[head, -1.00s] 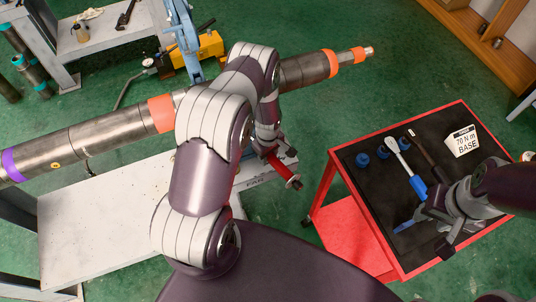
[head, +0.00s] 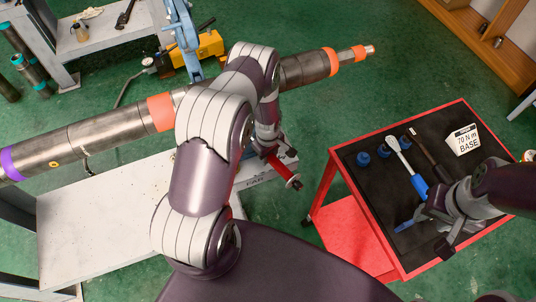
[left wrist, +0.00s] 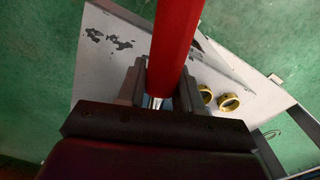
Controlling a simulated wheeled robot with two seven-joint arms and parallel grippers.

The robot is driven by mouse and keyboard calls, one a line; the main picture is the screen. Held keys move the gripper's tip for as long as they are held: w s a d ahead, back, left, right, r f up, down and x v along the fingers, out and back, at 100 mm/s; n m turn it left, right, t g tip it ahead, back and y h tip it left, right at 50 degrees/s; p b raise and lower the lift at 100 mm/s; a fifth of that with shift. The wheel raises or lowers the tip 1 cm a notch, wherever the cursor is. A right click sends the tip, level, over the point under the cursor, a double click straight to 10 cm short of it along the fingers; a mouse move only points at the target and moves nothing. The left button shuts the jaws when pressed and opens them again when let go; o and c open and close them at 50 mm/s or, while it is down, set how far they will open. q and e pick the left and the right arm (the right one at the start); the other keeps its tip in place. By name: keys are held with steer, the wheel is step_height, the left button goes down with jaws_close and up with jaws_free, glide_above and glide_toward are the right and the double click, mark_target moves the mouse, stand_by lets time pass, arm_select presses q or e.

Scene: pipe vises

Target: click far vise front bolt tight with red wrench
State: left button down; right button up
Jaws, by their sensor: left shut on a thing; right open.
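The red wrench (head: 279,167) shows below my left wrist in the head view, over the right end of the pale bench. My left gripper (left wrist: 160,85) is shut on its red handle, which fills the middle of the left wrist view (left wrist: 178,40). The wrench's working end and any bolt are not clear, so I cannot tell whether they touch. My left arm hides the middle of the long pipe (head: 100,137) and whatever vise is behind it. My right gripper (head: 438,222) is open over the red cart, near the blue-handled wrench (head: 407,166).
The red cart (head: 335,170) holds blue sockets (head: 364,159), a dark-handled tool (head: 424,148) and a "70 N m BASE" card (head: 463,141). The pale bench (head: 100,215) lies under the pipe. Two brass rings (left wrist: 228,102) show right of the wrench. Green floor is open between bench and cart.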

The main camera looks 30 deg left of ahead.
arm_select(q)
steer(key=shift+f+b, duration=0.95)
stand_by(1.0)
steer(key=shift+s, duration=0.15)
stand_by(0.3)
steer(key=shift+s+a+m, duration=0.15)
steer(key=shift+s+m, duration=0.1)
steer(key=shift+m, duration=0.05)
steer(key=shift+s+a+m, duration=0.15)
steer(key=shift+s+m, duration=0.1)
steer(key=shift+m, duration=0.05)
steer(key=shift+w+d+f+n, duration=0.2)
steer(key=shift+w+n, duration=0.2)
steer(key=shift+w, duration=0.05)
steer(key=shift+w+d+r+n+b, duration=0.1)
steer(key=shift+w+d+n+b, duration=0.1)
steer(key=shift+w+n+b, duration=0.3)
steer(key=shift+r, duration=0.1)
